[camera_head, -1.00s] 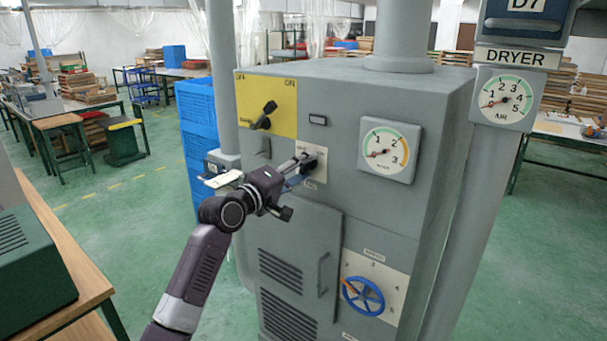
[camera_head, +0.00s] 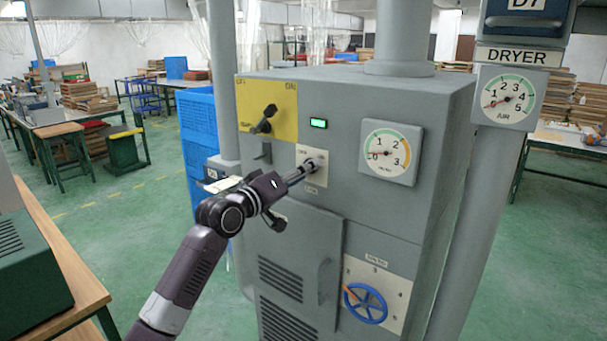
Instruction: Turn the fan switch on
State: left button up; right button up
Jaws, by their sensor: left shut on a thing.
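The fan switch sits on a small pale plate (camera_head: 304,153) on the front of the grey dryer cabinet (camera_head: 347,100). My left gripper (camera_head: 313,164) reaches in from the left and is shut on the switch knob, its fingers covering most of it. I cannot make out the knob's exact angle behind the fingers. The small indicator lamp (camera_head: 319,124) above the plate is lit green. My right gripper is not in view.
A yellow panel (camera_head: 285,98) with a black lever (camera_head: 265,120) is at the upper left of the cabinet. A round gauge (camera_head: 388,152) is to the right, a blue handwheel (camera_head: 366,304) below. Blue crates (camera_head: 199,125) stand behind left. A wooden bench (camera_head: 50,255) is near left.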

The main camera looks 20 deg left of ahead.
pick_arm(q)
jog(key=shift+f, duration=0.15)
jog(key=o, duration=1.2)
jog(key=shift+c, duration=0.2)
jog(key=v, duration=1.2)
